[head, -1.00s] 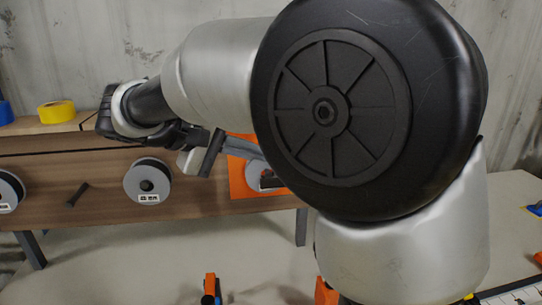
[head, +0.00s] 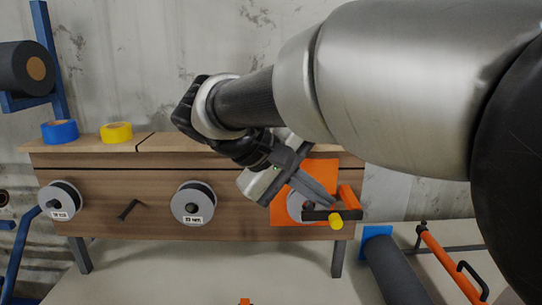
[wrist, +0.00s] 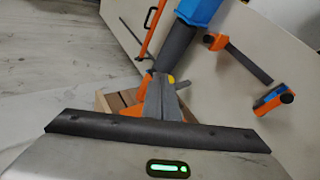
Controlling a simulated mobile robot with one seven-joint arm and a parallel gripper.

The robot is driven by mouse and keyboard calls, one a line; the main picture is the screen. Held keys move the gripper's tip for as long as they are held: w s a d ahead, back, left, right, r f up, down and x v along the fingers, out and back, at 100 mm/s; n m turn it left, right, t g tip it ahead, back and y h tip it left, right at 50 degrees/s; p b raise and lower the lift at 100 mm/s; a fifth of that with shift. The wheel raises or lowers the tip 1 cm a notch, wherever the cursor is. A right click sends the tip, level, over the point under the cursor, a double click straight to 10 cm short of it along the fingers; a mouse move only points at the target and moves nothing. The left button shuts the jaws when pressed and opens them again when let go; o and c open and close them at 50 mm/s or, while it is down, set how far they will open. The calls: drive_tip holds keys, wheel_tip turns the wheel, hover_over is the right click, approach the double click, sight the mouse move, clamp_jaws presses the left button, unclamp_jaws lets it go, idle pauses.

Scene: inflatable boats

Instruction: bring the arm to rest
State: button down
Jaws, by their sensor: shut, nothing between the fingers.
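My gripper (head: 316,188) is shut and empty at the end of my arm, which reaches in from the right of the head view. Its grey fingers point down and right, in front of an orange panel (head: 318,172) on the wooden bench front. The fingertips overlap a grey spool and a black piece with an orange handle (head: 348,197) and a yellow knob in the picture; I cannot tell whether they touch. In the wrist view the closed fingers (wrist: 160,80) show above the dark bar of the gripper body.
The wooden bench (head: 100,185) carries blue tape (head: 60,131) and yellow tape (head: 117,132) on top, and spools (head: 193,203) on its front. A dark roll (head: 395,270) and an orange-handled tool (head: 450,265) lie at lower right. In the wrist view an orange clamp (wrist: 273,100) lies on the pale surface.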

drive_tip(key=s+d+f+m+y+p, duration=0.1)
drive_tip(key=s+d+m+y+p, duration=0.1)
drive_tip(key=s, duration=0.5)
drive_tip(key=s+d+f+m+t+y+p, duration=0.1)
drive_tip(key=s+d+m+y+p, duration=0.1)
drive_tip(key=s+y+p, duration=0.2)
drive_tip(key=shift+s+d+m+t+y+p, duration=0.3)
drive_tip(key=shift+s+d+m+y, duration=0.1)
drive_tip(key=shift+s+y, duration=1.2)
drive_tip(key=shift+s, duration=0.2)
